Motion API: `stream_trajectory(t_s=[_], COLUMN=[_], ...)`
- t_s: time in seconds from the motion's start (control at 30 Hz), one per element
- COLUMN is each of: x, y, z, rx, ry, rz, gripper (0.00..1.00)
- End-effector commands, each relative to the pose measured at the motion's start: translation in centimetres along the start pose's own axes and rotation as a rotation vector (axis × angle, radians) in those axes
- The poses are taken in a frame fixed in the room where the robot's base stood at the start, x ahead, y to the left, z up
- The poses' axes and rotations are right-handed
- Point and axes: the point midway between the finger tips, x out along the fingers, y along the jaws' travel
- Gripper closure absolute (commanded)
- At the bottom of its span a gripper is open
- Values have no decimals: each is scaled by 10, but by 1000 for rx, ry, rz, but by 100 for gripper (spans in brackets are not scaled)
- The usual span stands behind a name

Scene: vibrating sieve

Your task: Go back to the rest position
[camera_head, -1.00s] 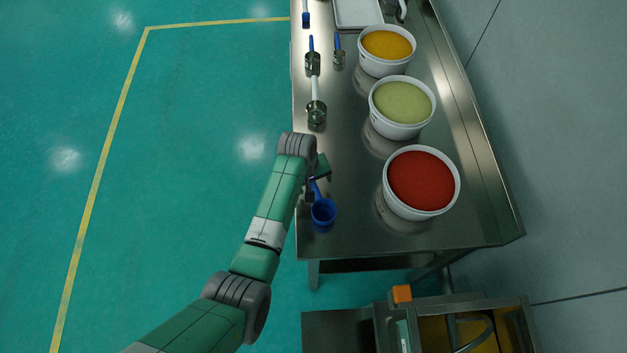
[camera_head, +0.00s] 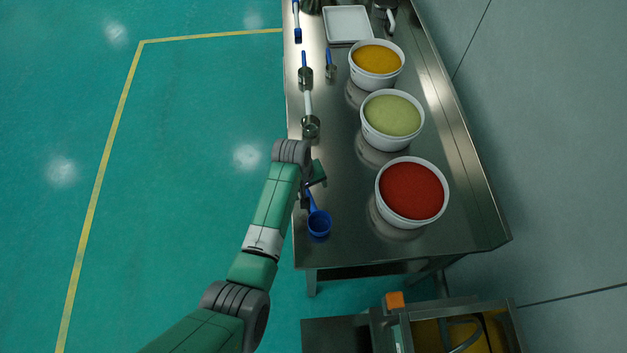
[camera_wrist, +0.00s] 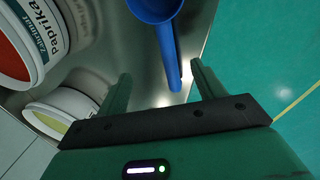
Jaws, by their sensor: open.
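My gripper (camera_head: 311,193) is at the near left edge of the steel table, beside a blue scoop (camera_head: 319,224). In the wrist view my gripper (camera_wrist: 158,88) is open, its two green fingers apart. The blue scoop's handle (camera_wrist: 170,60) points in between the fingertips, and I see no finger closed on it. The scoop's cup lies on the table toward its near edge. Whether a finger touches the handle cannot be told.
Tubs of red (camera_head: 412,191), green (camera_head: 392,116) and yellow powder (camera_head: 377,60) stand along the table (camera_head: 460,215). Several metal scoops and tools, such as one scoop (camera_head: 311,124), lie along its left edge. A white tray (camera_head: 327,30) is behind. A machine (camera_head: 395,301) stands at the near right. The floor at left is clear.

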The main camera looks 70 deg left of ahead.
Motion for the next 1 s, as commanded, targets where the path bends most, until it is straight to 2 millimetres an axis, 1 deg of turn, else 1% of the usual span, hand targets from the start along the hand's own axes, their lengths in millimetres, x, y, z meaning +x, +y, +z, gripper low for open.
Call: stream_trajectory(t_s=[0.33,0.37,0.4,0.47,0.57,0.6,0.67,0.7,0.73,0.77,0.8,0.87,0.9,0.97,1.0], x=[0,-2,-7,-21,-67,-90,-125,-149,-168,-187,-213,-254,-280,-322,-350], y=[1,4,12,37,104,133,173,198,215,232,252,278,293,310,319], z=[0,0,-1,-2,5,12,26,38,48,60,77,104,124,156,178], rx=[2,8,28,85,241,309,406,467,512,554,609,685,733,800,840], ry=[1,7,23,72,207,268,355,412,453,493,547,626,677,754,803], rz=[1,5,17,54,161,213,290,343,382,423,478,562,618,707,767], gripper=[32,32,32,32,32,32,32,32,32,32,32,32,32,32,32])
